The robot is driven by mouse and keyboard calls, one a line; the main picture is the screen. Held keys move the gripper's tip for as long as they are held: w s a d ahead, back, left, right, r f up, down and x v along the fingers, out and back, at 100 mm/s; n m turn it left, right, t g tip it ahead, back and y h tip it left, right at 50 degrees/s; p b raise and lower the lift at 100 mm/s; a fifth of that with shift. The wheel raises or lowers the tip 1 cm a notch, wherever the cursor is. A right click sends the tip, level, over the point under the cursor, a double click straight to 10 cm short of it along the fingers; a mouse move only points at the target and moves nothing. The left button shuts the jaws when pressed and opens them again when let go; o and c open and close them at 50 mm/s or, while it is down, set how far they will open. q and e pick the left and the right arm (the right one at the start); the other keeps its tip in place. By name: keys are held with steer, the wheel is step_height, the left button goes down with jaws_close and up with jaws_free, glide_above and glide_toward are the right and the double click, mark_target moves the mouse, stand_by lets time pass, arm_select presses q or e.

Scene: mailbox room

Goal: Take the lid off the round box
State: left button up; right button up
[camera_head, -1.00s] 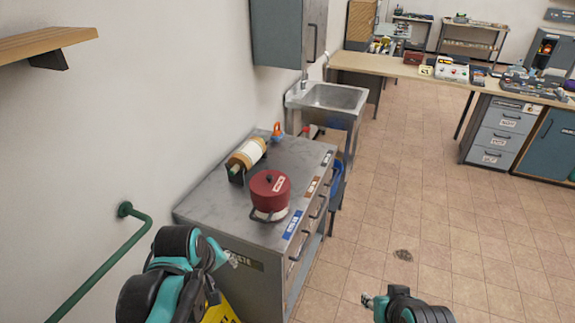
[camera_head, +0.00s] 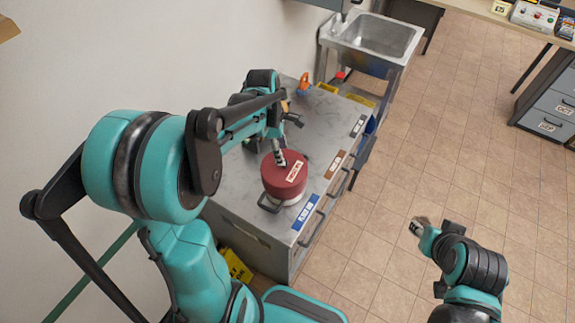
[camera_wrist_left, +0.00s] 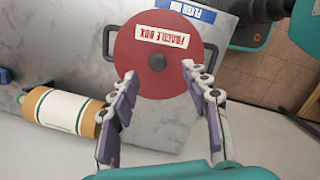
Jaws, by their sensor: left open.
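The round box (camera_head: 286,194) stands on the metal counter, with a red lid (camera_head: 283,171) on top that carries a label. In the left wrist view the lid (camera_wrist_left: 140,66) is seen from above, with a dark round knob (camera_wrist_left: 156,62) at its middle and a label reading "FRAGILE BOX". My left gripper (camera_head: 281,160) is over the lid. In the left wrist view its open fingers (camera_wrist_left: 160,77) are spread either side of the knob, not touching it. My right gripper (camera_head: 417,228) is away over the floor at the right; its jaws are too small to judge.
The grey counter (camera_head: 237,180) has labelled drawers on its right side. A roll-like cylinder (camera_wrist_left: 66,110) lies near the box. An orange item (camera_head: 303,84) stands at the back, before a sink (camera_head: 372,38). The tiled floor to the right is clear.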

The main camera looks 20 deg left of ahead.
mark_target(284, 170)
arm_select(q)
steer(key=f, duration=0.3)
steer(key=f+b, duration=0.1)
steer(key=f, duration=0.1)
steer(key=shift+w+d+f, duration=0.2)
steer(key=shift+w+f, duration=0.1)
steer(key=shift+w, duration=0.1)
steer(key=shift+s, duration=0.1)
jaws_close()
